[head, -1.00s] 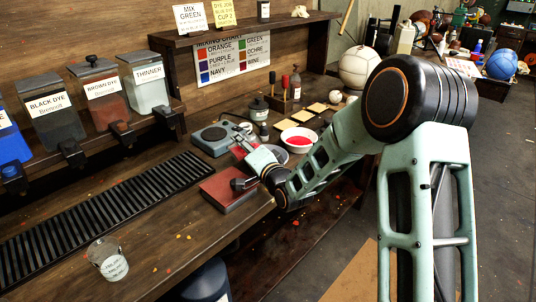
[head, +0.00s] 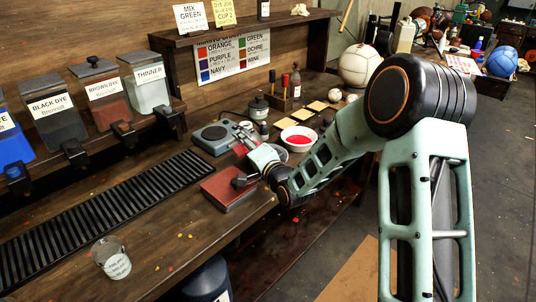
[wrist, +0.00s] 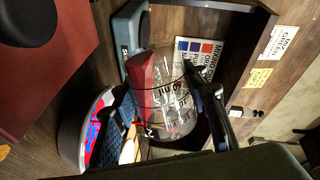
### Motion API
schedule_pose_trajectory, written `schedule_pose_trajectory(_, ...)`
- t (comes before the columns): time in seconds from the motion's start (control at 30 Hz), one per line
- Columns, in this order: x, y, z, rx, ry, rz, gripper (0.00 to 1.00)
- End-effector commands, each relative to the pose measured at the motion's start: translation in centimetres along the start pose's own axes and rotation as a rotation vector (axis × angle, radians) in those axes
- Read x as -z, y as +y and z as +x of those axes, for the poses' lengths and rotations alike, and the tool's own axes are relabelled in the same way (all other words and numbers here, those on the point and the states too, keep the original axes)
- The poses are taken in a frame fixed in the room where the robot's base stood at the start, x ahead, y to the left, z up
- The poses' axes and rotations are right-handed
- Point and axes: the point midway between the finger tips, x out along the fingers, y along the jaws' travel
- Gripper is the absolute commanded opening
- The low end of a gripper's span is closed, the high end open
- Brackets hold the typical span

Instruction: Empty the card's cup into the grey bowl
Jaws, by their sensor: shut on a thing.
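My gripper (wrist: 168,98) is shut on a clear marked cup (wrist: 178,112), with red liquid showing in its left part in the wrist view. In the head view my gripper (head: 247,150) is over the bench beside the scale, and the cup is mostly hidden. The grey bowl (wrist: 69,142) is beside and below the cup in the wrist view, with red and blue showing inside. In the head view it is mostly behind my arm. I cannot tell whether liquid is flowing. The card (head: 224,13) on the shelf reads blue dye, cup 2.
A white bowl (head: 312,145) with red contents is just behind my wrist. Another clear cup (head: 111,260) stands at the front left. The front bench is mostly clear.

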Motion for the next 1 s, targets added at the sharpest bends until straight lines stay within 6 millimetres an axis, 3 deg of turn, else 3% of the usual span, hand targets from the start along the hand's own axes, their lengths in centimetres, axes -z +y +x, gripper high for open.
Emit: schedule_pose_trajectory(1.0,1.07,-0.15,-0.02,0.001,-0.010,0.079,0.15)
